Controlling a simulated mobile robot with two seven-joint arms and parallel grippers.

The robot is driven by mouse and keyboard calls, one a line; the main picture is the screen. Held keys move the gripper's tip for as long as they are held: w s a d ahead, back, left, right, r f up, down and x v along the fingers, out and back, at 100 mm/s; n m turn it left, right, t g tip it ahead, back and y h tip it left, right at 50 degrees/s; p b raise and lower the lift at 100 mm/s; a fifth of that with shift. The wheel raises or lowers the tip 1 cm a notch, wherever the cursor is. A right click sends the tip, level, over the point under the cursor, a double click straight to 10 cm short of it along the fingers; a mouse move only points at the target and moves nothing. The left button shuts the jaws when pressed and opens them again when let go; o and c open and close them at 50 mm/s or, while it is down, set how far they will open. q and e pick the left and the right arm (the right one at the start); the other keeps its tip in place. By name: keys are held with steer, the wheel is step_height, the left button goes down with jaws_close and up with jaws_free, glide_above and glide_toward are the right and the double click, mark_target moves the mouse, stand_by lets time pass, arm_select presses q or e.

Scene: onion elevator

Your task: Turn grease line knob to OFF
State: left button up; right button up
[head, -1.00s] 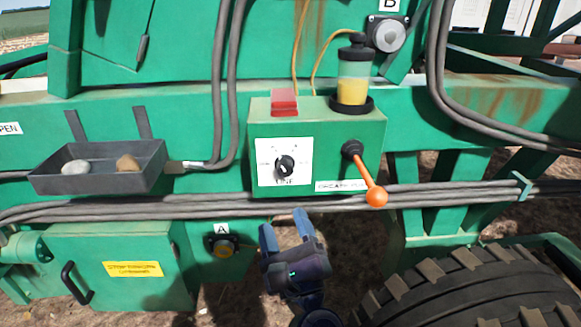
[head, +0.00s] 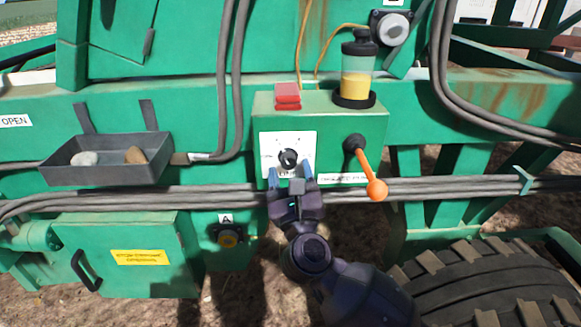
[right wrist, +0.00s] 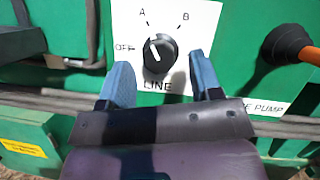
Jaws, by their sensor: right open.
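The grease line knob (head: 289,158) is a round black dial on a white plate (head: 268,144) on the front of a green box. In the right wrist view the knob (right wrist: 160,54) has a white pointer line aimed up and slightly left, close to the A mark. OFF is printed at its left, B at upper right, LINE below. My right gripper (head: 290,170) is open and faces the plate. Its blue fingertips (right wrist: 160,66) lie to the lower left and lower right of the knob, with nothing held. I cannot tell whether they touch it. My left gripper is not in view.
An orange-ended lever (head: 376,188) sticks out right of the plate. A red block (head: 288,96) and a yellow grease reservoir (head: 356,86) are on top of the box. Grey hoses (head: 400,187) run below it. A tray with stones (head: 105,173) hangs at left.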

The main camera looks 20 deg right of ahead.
steer(key=shift+w+d+r, duration=0.15)
steer(key=shift+w+r, duration=0.05)
steer(key=shift+w, duration=0.35)
steer(key=shift+c, duration=0.4)
